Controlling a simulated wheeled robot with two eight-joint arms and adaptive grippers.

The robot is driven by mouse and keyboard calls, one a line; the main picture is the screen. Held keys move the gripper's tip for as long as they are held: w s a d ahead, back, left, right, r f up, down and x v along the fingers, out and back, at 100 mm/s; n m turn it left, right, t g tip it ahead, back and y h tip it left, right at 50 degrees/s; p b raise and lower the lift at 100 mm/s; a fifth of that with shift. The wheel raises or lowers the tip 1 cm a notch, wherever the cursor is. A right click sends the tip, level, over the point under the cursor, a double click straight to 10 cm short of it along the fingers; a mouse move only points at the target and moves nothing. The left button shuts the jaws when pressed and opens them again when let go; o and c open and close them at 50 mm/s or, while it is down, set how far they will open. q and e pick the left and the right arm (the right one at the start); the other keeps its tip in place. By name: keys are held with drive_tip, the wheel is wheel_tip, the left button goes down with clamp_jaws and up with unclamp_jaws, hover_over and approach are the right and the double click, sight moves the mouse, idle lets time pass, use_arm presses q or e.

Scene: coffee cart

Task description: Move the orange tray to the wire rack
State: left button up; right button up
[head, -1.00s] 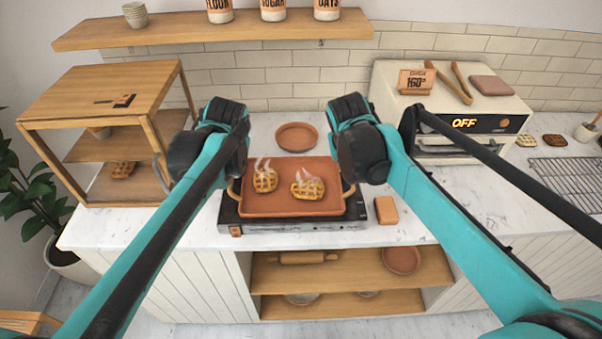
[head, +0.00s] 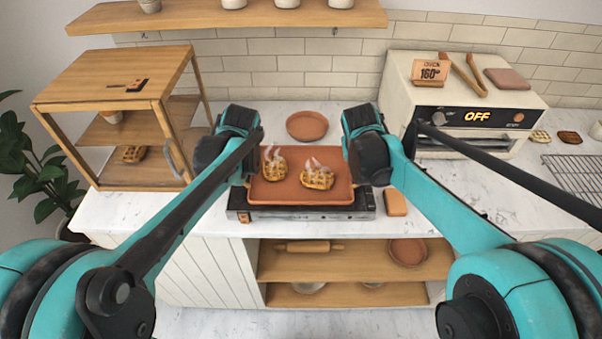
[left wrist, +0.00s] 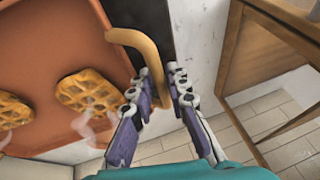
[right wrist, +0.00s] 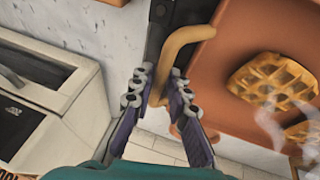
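The orange tray (head: 315,193) lies on the black hot plate (head: 300,213) and bears two steaming waffles. It has a tan loop handle at each side. My left gripper (head: 248,176) is at the left handle; in the left wrist view the handle (left wrist: 152,62) passes between its parted fingers (left wrist: 158,88). My right gripper (head: 352,178) is at the right handle; in the right wrist view that handle (right wrist: 176,45) lies between its parted fingers (right wrist: 160,90). Neither pair looks clamped. The wire rack (head: 578,172) lies on the counter at the far right.
The oven (head: 440,95) stands right of the tray, before the rack. A wooden cabinet (head: 120,95) stands at the left. A round plate (head: 307,125) lies behind the tray, and a brown block (head: 395,202) lies beside the hot plate. Two waffles lie near the rack.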

use_arm(q)
drive_tip(key=shift+f, duration=0.15)
use_arm(e)
drive_tip(key=shift+f, duration=0.2)
use_arm(q)
clamp_jaws()
use_arm(e)
clamp_jaws()
drive_tip(key=shift+r, duration=0.1)
